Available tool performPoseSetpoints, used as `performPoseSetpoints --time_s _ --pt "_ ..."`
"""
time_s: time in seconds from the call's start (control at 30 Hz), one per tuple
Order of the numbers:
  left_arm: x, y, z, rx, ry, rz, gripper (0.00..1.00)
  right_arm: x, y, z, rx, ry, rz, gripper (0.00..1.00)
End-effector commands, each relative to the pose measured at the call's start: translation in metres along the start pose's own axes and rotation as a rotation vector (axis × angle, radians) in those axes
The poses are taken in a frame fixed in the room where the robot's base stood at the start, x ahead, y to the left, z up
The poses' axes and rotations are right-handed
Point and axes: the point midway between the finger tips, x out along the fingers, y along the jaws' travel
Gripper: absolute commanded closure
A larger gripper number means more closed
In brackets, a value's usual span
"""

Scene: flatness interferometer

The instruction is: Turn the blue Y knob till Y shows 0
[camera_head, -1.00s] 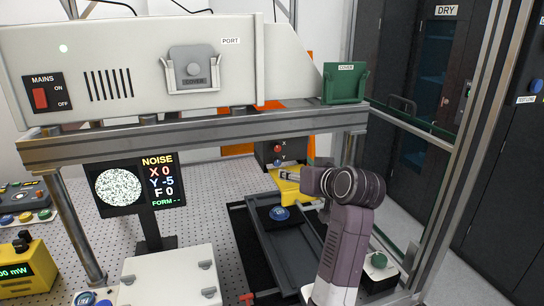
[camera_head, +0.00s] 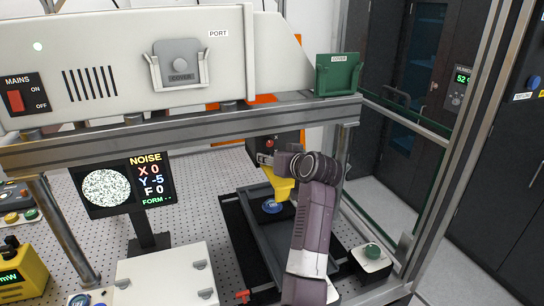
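The screen (camera_head: 115,187) at the left reads NOISE, X 0, Y -5, F 0 and FORM with dashes. A red knob (camera_head: 269,143), the X one, shows on the dark unit (camera_head: 288,140) under the beam. The blue Y knob below it is hidden behind my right gripper (camera_head: 263,158). The gripper is side-on at the front of that unit; whether it touches the knob, and whether its fingers are open or shut, I cannot tell. My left gripper is out of view.
A metal beam (camera_head: 180,143) crosses above my arm, with a post on the right. A yellow part (camera_head: 282,188) and a dark tray (camera_head: 240,205) with a blue disc (camera_head: 272,207) lie below the gripper. A white box (camera_head: 165,275) and green button (camera_head: 373,251) stand nearby.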

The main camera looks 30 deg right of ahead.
Motion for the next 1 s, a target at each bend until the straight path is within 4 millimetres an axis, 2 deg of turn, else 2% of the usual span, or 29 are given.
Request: performPoseSetpoints --time_s 0.1,0.2,0.53,1.0 --pt "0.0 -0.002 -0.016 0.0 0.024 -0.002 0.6 0.001 0.0 0.0 0.0 0.0 0.0 0.63" --pt "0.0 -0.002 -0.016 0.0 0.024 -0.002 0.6 0.0 0.0 0.0 0.001 0.0 0.0 0.63" --pt "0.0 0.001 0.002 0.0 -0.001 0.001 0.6 0.0 0.0 0.0 0.001 0.0 0.0 0.99" --pt "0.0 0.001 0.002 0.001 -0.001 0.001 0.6 0.0 0.002 0.001 0.09 -0.002 -0.037 1.0"
